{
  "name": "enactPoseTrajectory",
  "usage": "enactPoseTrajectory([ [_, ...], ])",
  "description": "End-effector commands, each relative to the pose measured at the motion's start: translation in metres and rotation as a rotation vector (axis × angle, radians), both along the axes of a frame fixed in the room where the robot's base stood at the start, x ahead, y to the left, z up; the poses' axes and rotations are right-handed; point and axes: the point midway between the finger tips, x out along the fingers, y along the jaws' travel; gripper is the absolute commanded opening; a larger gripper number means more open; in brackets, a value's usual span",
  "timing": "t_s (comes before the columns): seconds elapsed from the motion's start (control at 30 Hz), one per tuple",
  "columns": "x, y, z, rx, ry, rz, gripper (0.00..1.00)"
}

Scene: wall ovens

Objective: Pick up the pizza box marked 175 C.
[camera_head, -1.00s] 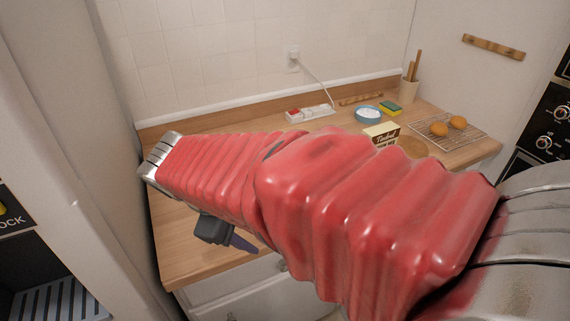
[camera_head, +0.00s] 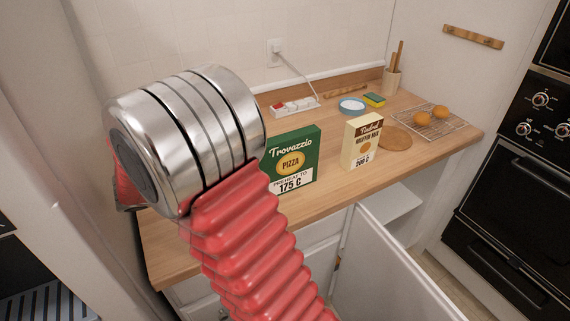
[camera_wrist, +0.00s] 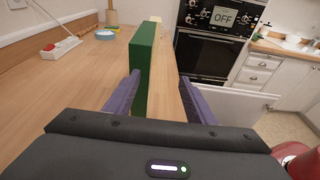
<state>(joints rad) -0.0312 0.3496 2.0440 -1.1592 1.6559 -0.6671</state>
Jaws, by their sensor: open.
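The green pizza box (camera_head: 292,163), labelled Trovazzio Pizza and 175 C, stands upright on the wooden counter (camera_head: 340,195). My arm's metal joint hides its left edge in the head view. In the wrist view the box (camera_wrist: 145,68) shows edge-on. My gripper (camera_wrist: 159,76) is open, with one purple finger on each side of the box. The left finger is close to the box's left face; I cannot tell whether it touches. A gap shows between the box and the right finger. In the head view my gripper is hidden behind the arm.
A cream muffin mix box (camera_head: 362,142) marked 200 C stands to the right of the pizza box. A round board (camera_head: 395,138), blue bowl (camera_head: 352,105) and wire rack (camera_head: 440,124) lie beyond it. An open cupboard door (camera_head: 400,270) juts out below the counter's front.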

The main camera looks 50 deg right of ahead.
Motion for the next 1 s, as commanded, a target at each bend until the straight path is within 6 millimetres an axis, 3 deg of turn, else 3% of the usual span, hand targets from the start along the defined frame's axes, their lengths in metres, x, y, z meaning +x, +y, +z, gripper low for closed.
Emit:
enactPoseTrajectory([
  [0.37,0.033,-0.010,-0.006,-0.177,0.091,0.020,0.50],
  [0.8,0.036,-0.010,-0.006,-0.193,0.090,0.027,0.50],
  [1.0,0.031,-0.026,-0.006,-0.192,0.089,0.027,0.50],
])
